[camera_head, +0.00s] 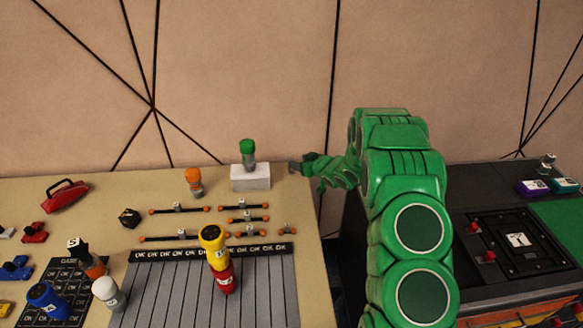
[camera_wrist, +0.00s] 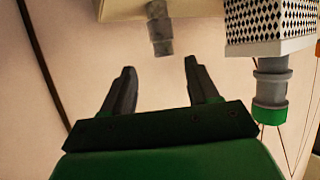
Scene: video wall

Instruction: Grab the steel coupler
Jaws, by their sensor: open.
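The steel coupler (camera_wrist: 160,30) is a small stepped grey piece. In the wrist view it is upside down at the top centre, standing on a cream surface. My gripper (camera_wrist: 160,66) is open and empty, and its two dark fingers point toward the coupler. The coupler shows beyond the fingertips, between them in the picture and not touched as far as I can see. In the head view my gripper (camera_head: 304,163) is at the table's far right corner. A small grey shape beside it there is too small to tell coupler from fingertips.
A white block (camera_head: 250,178) bearing a grey piece with a green top (camera_head: 247,153) stands left of my gripper; the block also shows in the wrist view (camera_wrist: 268,28). An orange-topped piece (camera_head: 194,181) stands farther left. A dark workstation (camera_head: 480,215) lies right, across a gap.

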